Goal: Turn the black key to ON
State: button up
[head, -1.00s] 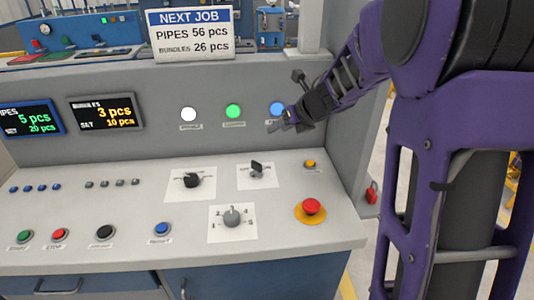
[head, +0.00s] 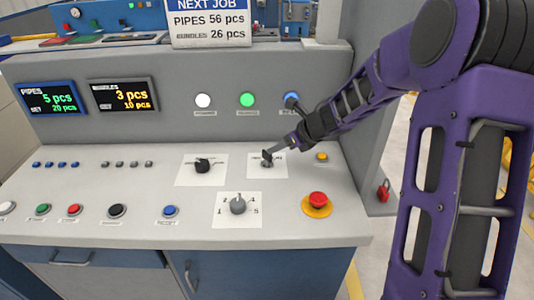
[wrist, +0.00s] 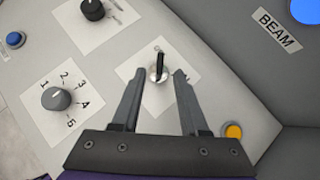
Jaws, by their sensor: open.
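The black key (head: 266,156) stands in a round silver lock on a white label plate on the console's sloped top. In the wrist view the key (wrist: 160,65) sits between and just beyond the two fingertips of my gripper (wrist: 158,78). The jaws are open, one finger on each side of the key, with a gap visible on both sides. In the head view my gripper (head: 282,146) reaches in from the right at the key, partly covering its label. The label's lettering is mostly hidden or too small to read.
A black selector knob (head: 202,165) is left of the key. A grey numbered dial (head: 238,205) is in front. A yellow button (head: 321,157) and a red emergency stop (head: 317,200) are to the right. The upright panel with lamps (head: 247,100) rises behind.

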aim_at(267, 158)
jog(key=x, duration=0.7)
grip_shut()
